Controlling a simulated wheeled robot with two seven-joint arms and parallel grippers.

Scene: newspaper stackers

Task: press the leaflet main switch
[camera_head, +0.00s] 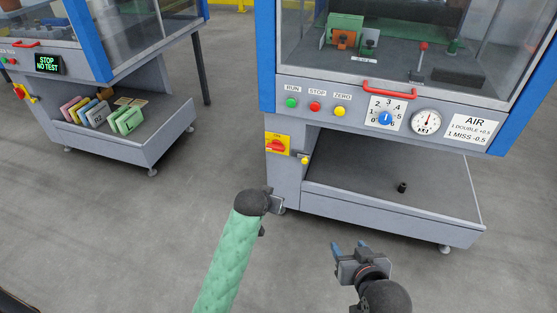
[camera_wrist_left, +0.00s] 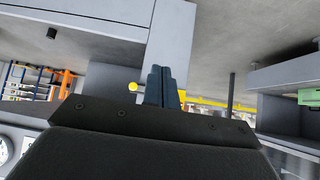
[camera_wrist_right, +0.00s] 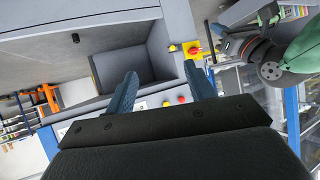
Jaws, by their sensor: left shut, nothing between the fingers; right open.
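A red rotary main switch on a yellow plate (camera_head: 277,145) is on the left front post of the right machine. It also shows in the right wrist view (camera_wrist_right: 193,49). A similar red and yellow switch (camera_head: 20,91) is on the left machine. No label I can read says which one is the leaflet switch. My left gripper (camera_wrist_left: 162,84) is shut and empty. In the head view its fingers are mostly hidden at the end of the green-sleeved arm, below the right machine's switch. My right gripper (camera_head: 350,247) is open and empty, in front of the lower tray.
The right machine has RUN (camera_head: 291,103), STOP (camera_head: 315,107) and ZERO (camera_head: 340,111) buttons, a blue dial (camera_head: 385,118) and a gauge (camera_head: 426,122). A small black cylinder (camera_head: 402,187) stands in its tray (camera_head: 370,215). The left tray (camera_head: 165,140) holds colored leaflets. Grey floor is free between the machines.

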